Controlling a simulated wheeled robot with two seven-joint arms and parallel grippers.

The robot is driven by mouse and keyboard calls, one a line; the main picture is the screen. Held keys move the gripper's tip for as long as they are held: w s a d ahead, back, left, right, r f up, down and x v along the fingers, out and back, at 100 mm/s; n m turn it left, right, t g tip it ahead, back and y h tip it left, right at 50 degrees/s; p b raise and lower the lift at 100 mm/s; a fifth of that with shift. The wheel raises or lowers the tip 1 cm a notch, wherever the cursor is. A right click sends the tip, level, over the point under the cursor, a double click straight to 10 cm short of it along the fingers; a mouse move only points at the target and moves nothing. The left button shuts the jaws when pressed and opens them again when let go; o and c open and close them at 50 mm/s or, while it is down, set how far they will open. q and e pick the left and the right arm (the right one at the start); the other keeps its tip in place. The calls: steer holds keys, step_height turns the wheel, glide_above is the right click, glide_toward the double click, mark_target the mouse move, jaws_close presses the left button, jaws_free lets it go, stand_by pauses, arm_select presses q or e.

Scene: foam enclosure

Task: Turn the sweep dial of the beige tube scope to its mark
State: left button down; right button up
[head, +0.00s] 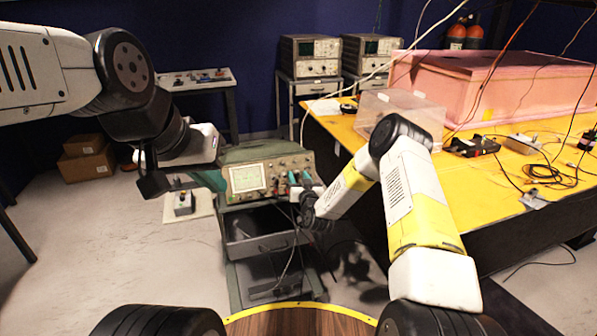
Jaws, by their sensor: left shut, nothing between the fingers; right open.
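The beige tube scope (281,165) stands on a cart in the middle, with a lit screen at its left and knobs at its right. My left gripper (213,180), with teal fingers, is shut and empty at the scope's left side. My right gripper (299,178) is open in front of the right part of the knob panel, its teal fingers apart. Whether it touches a knob cannot be told. The sweep dial and its mark are too small or hidden behind the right gripper to make out.
The cart (262,245) has an open drawer and hanging cables. A yellow-topped table (480,190) stands close on the right, with a clear box (392,112) and a pink foam enclosure (490,85). Two more scopes (310,55) stand at the back.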

jaws_close()
steer(key=shift+m, duration=0.5)
steer(key=shift+a+m+h, duration=0.1)
steer(key=shift+m+h, duration=0.55)
steer(key=shift+m, duration=0.8)
steer(key=shift+a+m+h, duration=0.1)
steer(key=shift+m+h, duration=0.55)
steer(key=shift+m, duration=0.8)
jaws_free()
